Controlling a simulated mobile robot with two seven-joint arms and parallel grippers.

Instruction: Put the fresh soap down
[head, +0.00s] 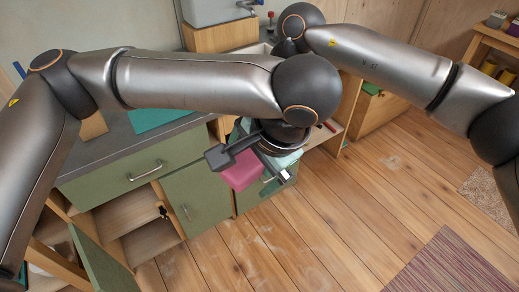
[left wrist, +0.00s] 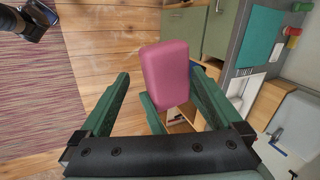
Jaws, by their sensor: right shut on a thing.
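The fresh soap is a pink block (head: 240,170), held in the air in front of the green cabinets. It also shows large in the left wrist view (left wrist: 166,75). My left gripper (head: 250,167) is open, its fingers spread around the soap; a gap shows at one side. My right gripper (head: 245,125) is mostly hidden behind my left forearm; a green finger shows at the soap, and it is shut on the soap.
Green cabinets (head: 193,195) stand below a grey counter with a teal mat (head: 160,115). A cabinet door (head: 100,262) stands open at lower left. The wooden floor (head: 330,200) is clear up to a striped rug (head: 450,265).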

